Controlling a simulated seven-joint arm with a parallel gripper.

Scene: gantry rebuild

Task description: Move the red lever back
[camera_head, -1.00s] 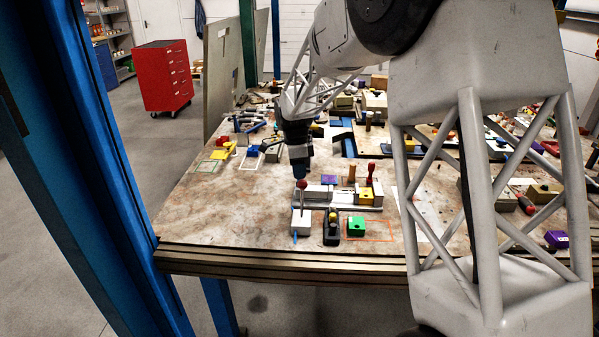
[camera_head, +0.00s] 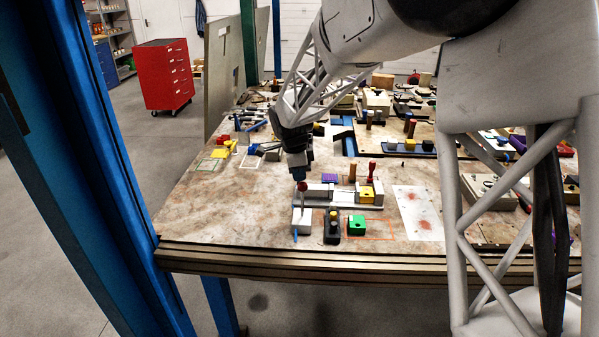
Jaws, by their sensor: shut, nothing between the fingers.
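The red lever (camera_head: 303,187) is a thin stem with a round red knob on top, rising from a small white box (camera_head: 302,224) near the table's front edge. It stands close to upright. My gripper (camera_head: 299,176) points down with its tip at the knob, just above and behind it in the picture. The fingers are shut and hold nothing. I cannot tell whether the tip touches the knob. The fingertips are small and dark here.
Right of the lever box stand a dark block with a yellow button (camera_head: 332,226) and a green block (camera_head: 357,225). Behind are a grey rail with a yellow block (camera_head: 366,194) and a red handle (camera_head: 372,170). Bare tabletop (camera_head: 220,220) lies to the left.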

